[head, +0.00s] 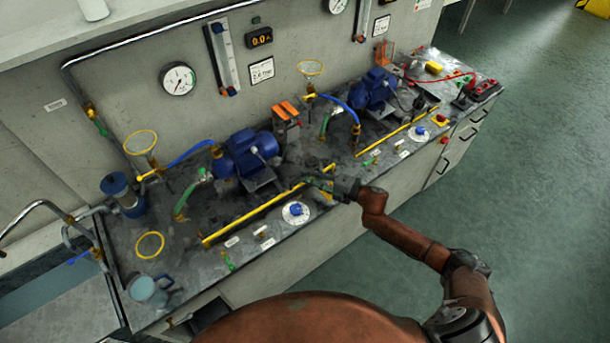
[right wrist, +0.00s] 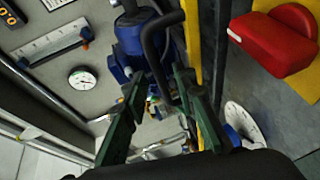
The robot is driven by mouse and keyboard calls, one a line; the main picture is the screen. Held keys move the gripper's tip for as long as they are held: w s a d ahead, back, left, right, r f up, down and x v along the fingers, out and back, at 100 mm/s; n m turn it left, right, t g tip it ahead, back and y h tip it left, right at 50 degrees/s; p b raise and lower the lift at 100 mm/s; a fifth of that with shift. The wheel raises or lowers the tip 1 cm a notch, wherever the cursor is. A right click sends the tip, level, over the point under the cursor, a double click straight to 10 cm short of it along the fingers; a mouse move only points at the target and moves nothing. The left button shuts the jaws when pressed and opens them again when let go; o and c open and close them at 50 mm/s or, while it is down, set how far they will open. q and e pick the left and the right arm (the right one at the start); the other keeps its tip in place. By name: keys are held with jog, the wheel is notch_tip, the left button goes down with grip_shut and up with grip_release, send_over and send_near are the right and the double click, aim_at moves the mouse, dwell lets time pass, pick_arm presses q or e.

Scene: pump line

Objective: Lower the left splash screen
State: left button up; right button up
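The left splash screen shows as a long yellow-edged bar (head: 255,215) in front of the left blue pump (head: 247,153). Any clear pane is too faint to make out, so its height is hard to tell. My right gripper (head: 318,182) is near the bar's right end. In the right wrist view its two green fingers (right wrist: 160,95) stand apart. A dark curved handle (right wrist: 150,45) lies between or just beyond the fingertips; I cannot tell whether they touch it. A yellow bar (right wrist: 194,45) runs beside the right finger. My left gripper is not in view.
A second yellow bar (head: 397,133) stands before the right pump (head: 374,90). A white dial with a blue knob (head: 296,212) sits at the bench front. A red handle (right wrist: 280,38) is close in the right wrist view.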

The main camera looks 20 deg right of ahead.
jog(key=v, duration=0.9)
jog(key=shift+s+d+r, duration=0.15)
jog(key=shift+s+d, duration=0.1)
jog(key=shift+o, duration=0.2)
